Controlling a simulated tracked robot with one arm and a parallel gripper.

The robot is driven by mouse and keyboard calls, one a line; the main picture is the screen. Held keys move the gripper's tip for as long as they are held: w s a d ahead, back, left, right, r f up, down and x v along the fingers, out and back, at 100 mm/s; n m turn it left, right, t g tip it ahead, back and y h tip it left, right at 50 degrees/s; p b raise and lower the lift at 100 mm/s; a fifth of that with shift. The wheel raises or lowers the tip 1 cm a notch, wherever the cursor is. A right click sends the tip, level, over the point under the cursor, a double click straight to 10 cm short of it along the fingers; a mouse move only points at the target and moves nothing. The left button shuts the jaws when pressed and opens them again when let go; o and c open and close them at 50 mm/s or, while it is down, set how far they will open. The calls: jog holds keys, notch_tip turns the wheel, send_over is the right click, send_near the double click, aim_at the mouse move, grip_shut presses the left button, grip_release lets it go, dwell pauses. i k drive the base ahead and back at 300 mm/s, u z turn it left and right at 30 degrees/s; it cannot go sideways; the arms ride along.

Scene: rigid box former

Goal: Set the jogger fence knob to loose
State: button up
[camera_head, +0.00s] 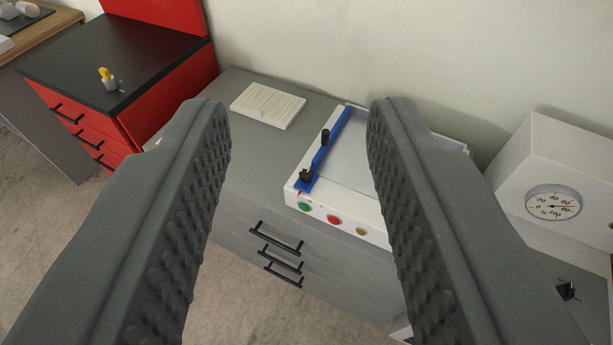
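A white tray-like unit (293,193) sits on the grey cabinet, with a blue fence bar (328,153) along its left side. A small black knob (306,176) is at the near end of the blue bar, and a black upright post or handle (325,137) stands farther along it. I cannot tell the knob's setting from here. My gripper (300,112) is open and empty, its two grey ribbed fingers wide apart in the foreground. The unit shows between the fingers, farther away, and the right finger hides part of it.
Green, red and yellow buttons (333,219) are on the unit's front. A white ribbed block (268,105) lies on the grey cabinet (240,160). A red drawer cabinet (165,95) stands left. A white box with a dial gauge (553,204) is at right. Carpeted floor is open at lower left.

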aim_at(305, 175)
jog(key=u, duration=0.05)
jog(key=k, duration=0.5)
jog(key=z, duration=0.55)
jog(key=i, duration=1.3)
jog(key=u, duration=0.25)
